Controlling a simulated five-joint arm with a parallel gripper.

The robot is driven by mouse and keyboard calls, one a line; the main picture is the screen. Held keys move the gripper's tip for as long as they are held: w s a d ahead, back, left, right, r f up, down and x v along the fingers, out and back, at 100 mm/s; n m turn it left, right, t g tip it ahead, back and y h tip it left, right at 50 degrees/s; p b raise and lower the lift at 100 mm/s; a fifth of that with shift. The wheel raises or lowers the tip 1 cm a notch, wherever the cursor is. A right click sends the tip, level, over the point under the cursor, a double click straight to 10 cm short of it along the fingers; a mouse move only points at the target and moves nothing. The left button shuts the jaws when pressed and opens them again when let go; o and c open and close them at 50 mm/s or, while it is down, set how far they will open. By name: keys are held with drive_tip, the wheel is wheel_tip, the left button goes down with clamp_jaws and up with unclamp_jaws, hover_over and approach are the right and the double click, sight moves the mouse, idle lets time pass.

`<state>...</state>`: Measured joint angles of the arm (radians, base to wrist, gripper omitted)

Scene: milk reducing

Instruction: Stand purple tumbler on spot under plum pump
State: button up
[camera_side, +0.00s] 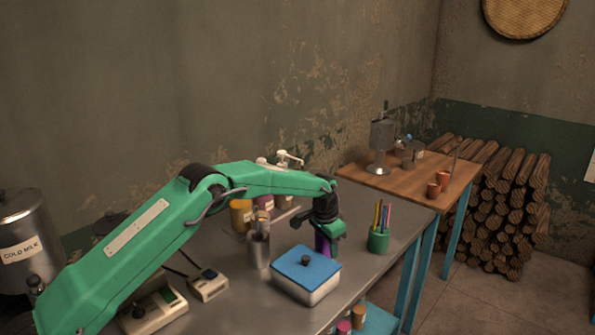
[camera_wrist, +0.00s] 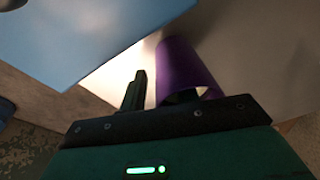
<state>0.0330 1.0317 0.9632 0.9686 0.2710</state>
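The purple tumbler (camera_side: 322,243) stands on the metal counter, directly below and partly hidden by my gripper (camera_side: 325,232). In the wrist view the tumbler (camera_wrist: 184,70) lies right of one dark finger, with its rim close to the gripper body. A plum-coloured bottle (camera_side: 265,203) stands at the back of the counter behind my arm, beside an amber one (camera_side: 240,215). White pump heads (camera_side: 290,159) show above my arm. The spot under the plum pump is not visible.
A blue-lidded box (camera_side: 305,272) sits close in front of the tumbler. A green cup of coloured sticks (camera_side: 378,240) stands to its right. A steel cup with tools (camera_side: 259,249) is to the left. A wooden table (camera_side: 408,181) stands beyond the counter's end.

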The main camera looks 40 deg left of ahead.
wheel_tip(320, 180, up, 12)
drive_tip(key=s, duration=0.2)
drive_tip(key=shift+f, duration=0.2)
drive_tip(key=shift+s, duration=0.1)
idle(0.6)
